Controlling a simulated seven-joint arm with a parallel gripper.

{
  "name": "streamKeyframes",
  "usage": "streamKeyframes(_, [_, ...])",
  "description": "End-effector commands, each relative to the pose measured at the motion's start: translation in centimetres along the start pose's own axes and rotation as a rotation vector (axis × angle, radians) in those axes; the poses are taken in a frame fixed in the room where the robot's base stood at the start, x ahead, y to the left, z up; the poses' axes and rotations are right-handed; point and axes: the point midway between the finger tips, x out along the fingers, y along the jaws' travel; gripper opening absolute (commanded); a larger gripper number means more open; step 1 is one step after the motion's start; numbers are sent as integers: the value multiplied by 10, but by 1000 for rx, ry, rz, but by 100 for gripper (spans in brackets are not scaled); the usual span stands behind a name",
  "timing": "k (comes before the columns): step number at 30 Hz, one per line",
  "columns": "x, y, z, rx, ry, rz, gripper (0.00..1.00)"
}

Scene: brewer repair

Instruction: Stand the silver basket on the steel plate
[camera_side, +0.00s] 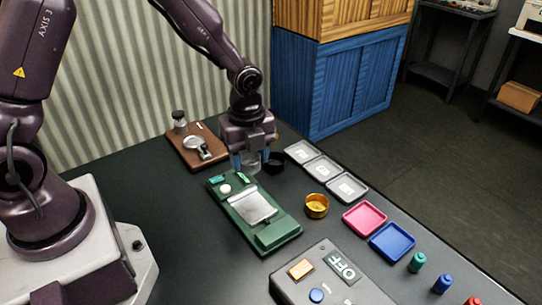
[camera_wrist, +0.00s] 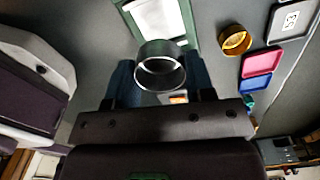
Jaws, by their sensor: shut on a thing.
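My gripper (camera_side: 250,163) is shut on the silver basket (camera_side: 252,168), a short open ring-like cup, just beyond the far end of the green fixture. In the wrist view the basket (camera_wrist: 160,66) sits between the blue fingers of my gripper (camera_wrist: 160,82). It looks raised above the table; the exact height is hard to tell. The steel plate (camera_side: 248,206) is a bright, bare square on the green fixture (camera_side: 272,236), nearer the side camera than the basket. It also shows in the wrist view (camera_wrist: 158,16), just beyond the basket.
A gold basket (camera_side: 317,206) stands right of the fixture. A black round part (camera_side: 275,161) is close beside my gripper. Grey trays (camera_side: 322,168), a pink tray (camera_side: 365,218) and a blue tray (camera_side: 391,242) line the right. A brown board (camera_side: 188,155) with a portafilter lies at the left back.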

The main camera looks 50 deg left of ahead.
Motion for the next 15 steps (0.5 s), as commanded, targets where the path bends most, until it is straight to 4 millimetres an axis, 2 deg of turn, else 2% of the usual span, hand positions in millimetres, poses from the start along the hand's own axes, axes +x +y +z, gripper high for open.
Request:
streamKeyframes(2, [-4,9,-1,-1,0,-1,26])
streamKeyframes(5, [1,13,-4,0,2,1,26])
streamKeyframes(12, [44,6,-12,2,2,4,26])
streamKeyframes(15, [54,4,-13,1,0,2,26])
